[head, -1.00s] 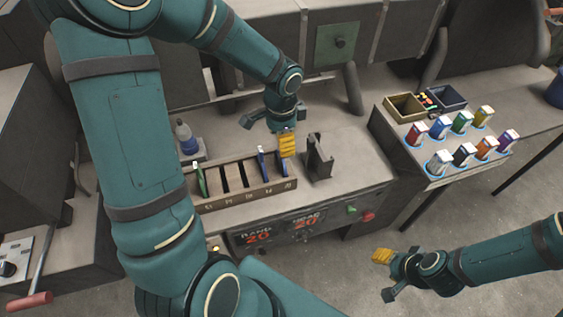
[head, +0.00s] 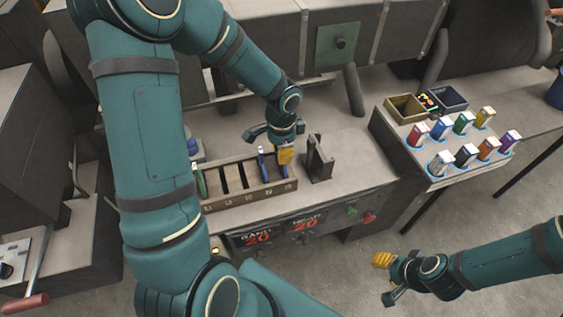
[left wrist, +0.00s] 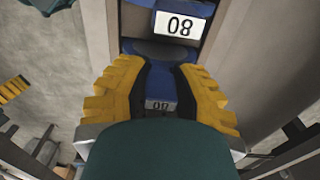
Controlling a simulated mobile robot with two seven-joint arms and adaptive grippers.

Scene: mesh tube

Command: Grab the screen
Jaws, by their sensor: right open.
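A wooden slotted rack (head: 228,202) on the bench holds a green-edged screen (head: 200,182) at its left end and blue-edged screens (head: 262,166) toward its right end. My left gripper (head: 286,155) points down at the rack's right end, over the rightmost blue screen. In the left wrist view its yellow fingers (left wrist: 160,80) stand on both sides of a blue part with a small label (left wrist: 160,105). I cannot tell whether they press on it. A blue piece marked 08 (left wrist: 180,24) is just beyond. My right gripper (head: 382,260) is open and empty, low at the right.
A dark upright holder (head: 319,160) stands just right of the rack. A side table (head: 400,124) carries several coloured containers and two small bins (head: 406,108). The bench front has red displays (head: 258,240) and buttons (head: 352,210). Bare floor lies around my right gripper.

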